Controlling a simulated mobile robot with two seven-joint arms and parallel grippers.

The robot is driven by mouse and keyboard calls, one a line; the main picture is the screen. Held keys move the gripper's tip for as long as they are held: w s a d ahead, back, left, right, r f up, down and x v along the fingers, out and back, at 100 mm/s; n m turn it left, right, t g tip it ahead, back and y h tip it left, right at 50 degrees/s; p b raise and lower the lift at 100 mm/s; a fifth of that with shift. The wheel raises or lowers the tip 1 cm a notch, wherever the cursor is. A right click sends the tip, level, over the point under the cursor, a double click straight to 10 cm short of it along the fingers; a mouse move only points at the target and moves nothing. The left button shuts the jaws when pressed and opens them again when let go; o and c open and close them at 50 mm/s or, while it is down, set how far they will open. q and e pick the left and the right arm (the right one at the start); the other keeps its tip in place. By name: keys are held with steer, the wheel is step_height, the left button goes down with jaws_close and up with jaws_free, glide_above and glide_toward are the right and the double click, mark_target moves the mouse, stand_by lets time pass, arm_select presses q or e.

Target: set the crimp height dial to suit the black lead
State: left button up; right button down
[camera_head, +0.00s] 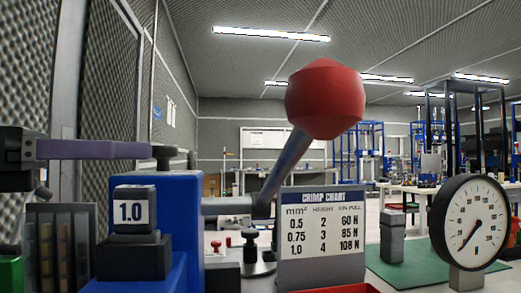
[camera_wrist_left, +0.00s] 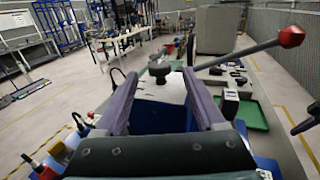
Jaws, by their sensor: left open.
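A blue crimp press (camera_head: 180,225) stands at the left of the head view. A dark round knob (camera_head: 165,152) on its top looks like the dial; its setting cannot be read. In the left wrist view, the knob (camera_wrist_left: 158,68) lies just beyond my fingertips. My left gripper (camera_head: 148,150) is open, its purple finger level beside the knob; both fingers (camera_wrist_left: 156,80) show apart and empty. The crimp chart (camera_head: 321,233) pairs 0.5 with 2, 0.75 with 3, 1.0 with 4.
The press lever ends in a big red knob (camera_head: 325,98), rising right of my gripper. Coloured pieces with black cables (camera_wrist_left: 82,122) lie at the left wrist view's left.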

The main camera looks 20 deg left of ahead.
mark_target(165, 152)
arm_select(q)
steer(key=shift+p+x, duration=0.35)
steer(key=shift+x, duration=2)
steer(key=shift+a, duration=0.1)
steer(key=shift+c, duration=0.4)
jaws_close()
